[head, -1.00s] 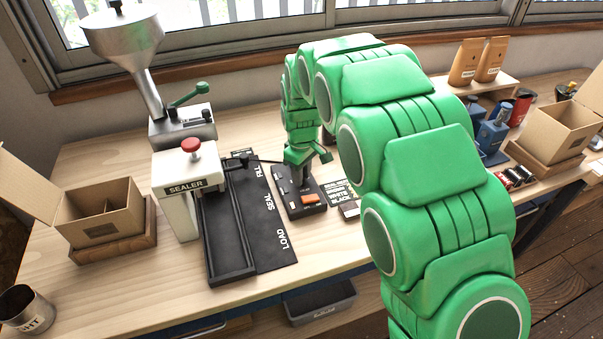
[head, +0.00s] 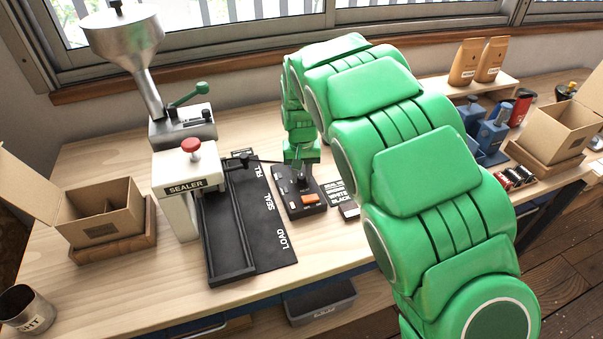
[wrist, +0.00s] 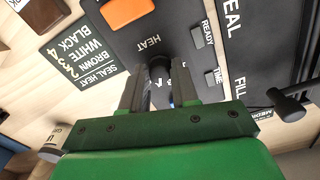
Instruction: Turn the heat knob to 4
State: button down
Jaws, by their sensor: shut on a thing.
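The heat knob (wrist: 160,66) is a small dark knob on the black control box (head: 291,207), beside the word HEAT in the wrist view. My gripper (wrist: 158,76) points down over the box, with one finger on each side of the knob, shut on it. In the head view my gripper (head: 302,176) stands at the box, and its fingers hide most of the knob. The knob's pointer and most of its scale are hidden, so its setting cannot be read. A seal heat card (wrist: 84,50) lists numbers with Brown, White and Black.
An orange button (head: 310,197) sits close to the knob. The sealer (head: 187,185), with its black track and mat (head: 272,243), stands left of the box. An open carton (head: 103,212) is at the far left. Bare tabletop lies in front of the box.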

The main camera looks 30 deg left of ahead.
aim_at(302, 176)
jog(key=shift+w+m, duration=0.1)
jog(key=shift+m, duration=0.5)
jog(key=c, duration=0.9)
grip_release()
jog(key=shift+o, duration=0.2)
notch_tip(302, 176, up, 8)
jog(key=shift+f, duration=0.1)
